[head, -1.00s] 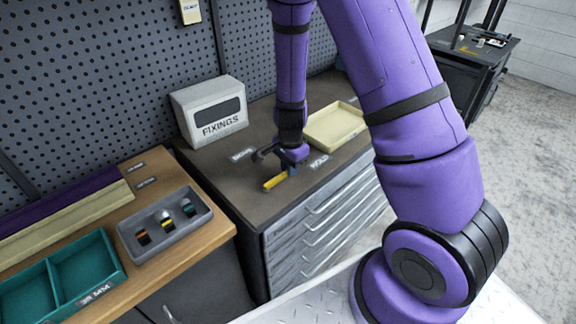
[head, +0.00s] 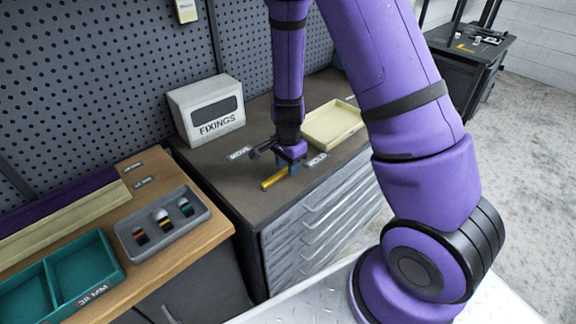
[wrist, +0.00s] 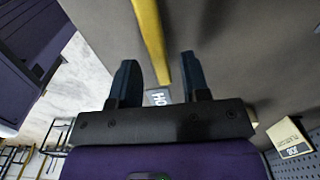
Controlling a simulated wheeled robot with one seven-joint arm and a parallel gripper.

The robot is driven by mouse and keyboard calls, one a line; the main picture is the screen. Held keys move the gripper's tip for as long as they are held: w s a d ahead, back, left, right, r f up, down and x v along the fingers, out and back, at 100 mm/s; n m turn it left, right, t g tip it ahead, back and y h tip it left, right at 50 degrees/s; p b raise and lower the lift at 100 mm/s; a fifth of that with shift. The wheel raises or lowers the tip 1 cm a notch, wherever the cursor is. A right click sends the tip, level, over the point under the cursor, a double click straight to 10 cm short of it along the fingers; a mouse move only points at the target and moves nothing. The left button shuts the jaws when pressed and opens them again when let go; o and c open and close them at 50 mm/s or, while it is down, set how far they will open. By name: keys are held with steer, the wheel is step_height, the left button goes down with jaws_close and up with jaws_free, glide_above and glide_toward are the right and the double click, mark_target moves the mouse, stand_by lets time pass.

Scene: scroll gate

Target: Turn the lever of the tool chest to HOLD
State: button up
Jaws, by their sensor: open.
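The yellow lever (head: 274,179) lies over the dark top of the tool chest (head: 235,187). Its visible end points toward the front left, and its other end is hidden at my gripper. The MOVE label (head: 240,153) is left of my gripper and the HOLD label (head: 317,160) is right of it. My gripper (head: 291,167) is low over the chest top. In the wrist view my gripper (wrist: 157,72) is open, and the lever (wrist: 150,40) runs in between the two fingers, apart from both. The HOLD label (wrist: 158,97) shows partly behind the gripper body.
A grey FIXINGS box (head: 207,110) stands at the chest's back left, and a cream tray (head: 333,125) is behind and right of my gripper. A wooden bench (head: 205,232) at left holds a grey tray (head: 127,240) and a teal bin (head: 112,262).

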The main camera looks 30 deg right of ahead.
step_height(320, 180, up, 10)
steer(key=shift+r, duration=0.15)
stand_by(0.3)
steer(key=shift+r, duration=0.1)
stand_by(0.3)
steer(key=s+a+r+n+t+y, duration=0.1)
steer(key=s+r+n, duration=0.3)
steer(key=r, duration=0.5)
steer(key=s+r+n+t+y, duration=0.1)
steer(key=s+r+n, duration=0.35)
steer(key=r, duration=0.45)
steer(key=s+r+n+t+h, duration=0.2)
steer(key=s+r+n, duration=0.4)
steer(key=s, duration=0.8)
steer(key=shift+s+d+r+n+t, duration=0.15)
steer(key=shift+d+r+n+t, duration=0.35)
steer(key=shift+r, duration=1)
steer(key=shift+a, duration=0.15)
